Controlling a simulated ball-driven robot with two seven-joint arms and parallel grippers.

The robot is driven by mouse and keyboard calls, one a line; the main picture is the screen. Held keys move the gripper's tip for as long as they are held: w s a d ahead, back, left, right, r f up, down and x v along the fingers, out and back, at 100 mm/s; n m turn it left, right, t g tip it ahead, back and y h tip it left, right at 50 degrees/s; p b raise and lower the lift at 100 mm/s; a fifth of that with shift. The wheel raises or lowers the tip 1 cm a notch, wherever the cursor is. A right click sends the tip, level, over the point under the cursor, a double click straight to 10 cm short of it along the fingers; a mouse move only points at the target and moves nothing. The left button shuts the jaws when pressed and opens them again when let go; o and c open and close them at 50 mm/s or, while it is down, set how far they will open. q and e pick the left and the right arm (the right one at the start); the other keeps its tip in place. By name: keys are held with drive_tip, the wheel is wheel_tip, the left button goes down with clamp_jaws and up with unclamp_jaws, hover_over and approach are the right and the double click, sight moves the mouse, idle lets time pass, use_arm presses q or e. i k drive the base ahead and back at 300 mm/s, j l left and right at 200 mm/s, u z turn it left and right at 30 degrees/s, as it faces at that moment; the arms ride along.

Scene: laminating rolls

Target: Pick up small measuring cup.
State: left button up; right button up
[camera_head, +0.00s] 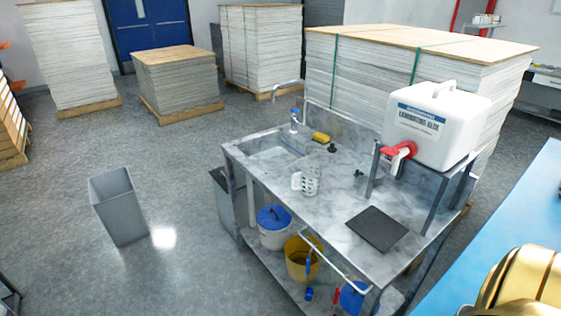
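A small measuring cup (312,181) stands upright on the grey marbled sink table (340,210). It looks clear or whitish with dark markings, and its pale handle points left. Neither of my grippers is in view, so nothing shows near the cup.
A white glue container (435,125) with a red tap sits on a raised stand at the right. A dark mat (377,229) and yellow sponge (321,137) lie on the table. A lidded bucket (273,227) and yellow bucket (301,263) are below. A grey bin (118,207) stands left on open floor.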

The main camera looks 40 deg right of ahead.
sight(310, 173)
drive_tip(key=i, duration=0.9)
drive_tip(key=i+z, duration=0.15)
drive_tip(key=i, duration=0.7)
drive_tip(key=i+j, duration=0.15)
drive_tip(key=i, duration=0.75)
drive_tip(key=i+z, duration=0.15)
drive_tip(key=z, duration=0.25)
drive_tip(key=i+z, duration=0.1)
drive_tip(key=z, duration=0.35)
drive_tip(key=i+j+z, duration=0.1)
drive_tip(key=z, duration=0.3)
drive_tip(key=i+j+z, duration=0.1)
drive_tip(key=z, duration=0.35)
drive_tip(key=i+j+z, duration=0.15)
drive_tip(key=z, duration=0.25)
